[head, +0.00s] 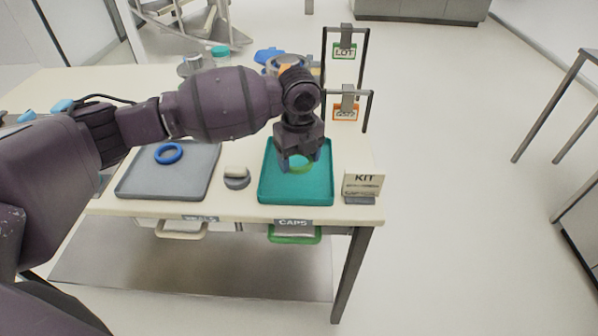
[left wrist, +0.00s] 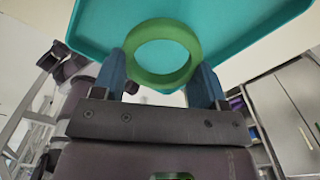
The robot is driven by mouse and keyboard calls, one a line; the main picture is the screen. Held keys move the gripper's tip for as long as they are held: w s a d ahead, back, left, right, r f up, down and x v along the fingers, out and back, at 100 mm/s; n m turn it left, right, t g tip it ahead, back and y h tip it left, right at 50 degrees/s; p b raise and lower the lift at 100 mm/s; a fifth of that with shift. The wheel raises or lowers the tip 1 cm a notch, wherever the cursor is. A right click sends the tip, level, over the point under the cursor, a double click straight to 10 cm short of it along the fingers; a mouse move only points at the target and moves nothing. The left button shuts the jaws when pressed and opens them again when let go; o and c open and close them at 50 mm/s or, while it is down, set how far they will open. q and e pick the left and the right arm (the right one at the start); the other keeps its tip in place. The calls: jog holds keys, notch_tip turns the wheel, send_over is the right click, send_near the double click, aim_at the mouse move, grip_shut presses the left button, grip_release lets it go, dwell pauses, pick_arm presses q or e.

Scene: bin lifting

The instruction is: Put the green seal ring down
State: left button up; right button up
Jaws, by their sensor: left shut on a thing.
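The green seal ring (left wrist: 161,80) is held between the two blue fingertips of my left gripper (left wrist: 160,82) in the left wrist view. The teal tray is at the table's front edge, behind a "CAPS" label (head: 293,222). I cannot tell whether the ring touches the tray floor. My right gripper does not show.
A grey tray (head: 150,187) with a blue ring (head: 168,153) lies to the left. Between the trays is a small round grey and cream object (head: 237,178). A "KIT" card (head: 362,186) stands right of the teal tray. A metal rack with tags (head: 345,51) stands behind it.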

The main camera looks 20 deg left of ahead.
aim_at(299, 181)
pick_arm(q)
notch_tip(299, 181, down, 4)
jog(key=shift+f+b, duration=0.25)
jog(key=shift+b, duration=0.1)
jog(key=shift+f, duration=0.2)
jog(key=shift+r, duration=0.1)
jog(key=o, duration=0.9)
jog(key=shift+f, duration=0.2)
